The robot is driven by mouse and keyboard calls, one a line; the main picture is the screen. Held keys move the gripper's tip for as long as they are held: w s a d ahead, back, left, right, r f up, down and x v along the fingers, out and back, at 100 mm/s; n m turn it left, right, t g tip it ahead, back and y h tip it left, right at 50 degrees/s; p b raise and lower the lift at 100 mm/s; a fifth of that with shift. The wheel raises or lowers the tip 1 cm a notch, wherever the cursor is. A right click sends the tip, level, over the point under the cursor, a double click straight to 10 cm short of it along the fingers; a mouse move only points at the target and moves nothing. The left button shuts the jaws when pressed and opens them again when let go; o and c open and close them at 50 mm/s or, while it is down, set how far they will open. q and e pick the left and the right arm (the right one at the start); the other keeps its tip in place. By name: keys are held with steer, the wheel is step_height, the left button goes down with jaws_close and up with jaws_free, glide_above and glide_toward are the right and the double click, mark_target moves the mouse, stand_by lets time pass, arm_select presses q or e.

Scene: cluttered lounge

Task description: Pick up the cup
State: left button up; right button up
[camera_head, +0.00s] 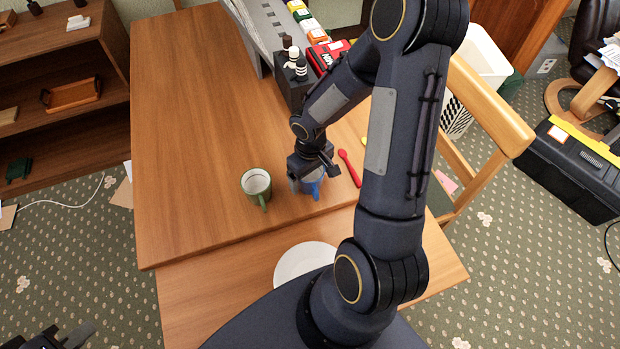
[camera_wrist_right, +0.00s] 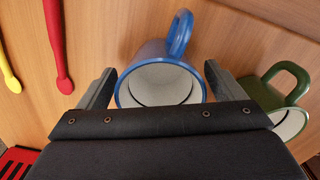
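A blue cup (camera_head: 314,188) stands on the wooden table beside a green cup (camera_head: 256,184). My right gripper (camera_head: 308,172) is over the blue cup and hides much of it in the head view. In the right wrist view the blue cup (camera_wrist_right: 160,84) lies between the two spread fingers of my right gripper (camera_wrist_right: 162,68), with its handle pointing away. Small gaps seem to show beside the cup; contact is unclear. The green cup (camera_wrist_right: 287,118) is just outside the right finger. My left gripper (camera_head: 62,338) is partly cut off at the bottom left corner.
A red spoon (camera_head: 349,168) lies right of the blue cup, with a yellow utensil (camera_wrist_right: 8,65) beyond it. A white plate (camera_head: 302,262) lies in front. A dark holder (camera_head: 294,92) and a red box (camera_head: 326,52) stand behind. The table's left side is clear.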

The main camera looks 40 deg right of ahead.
steer(key=c, duration=1.1)
steer(key=shift+o, duration=0.2)
steer(key=shift+r, duration=0.15)
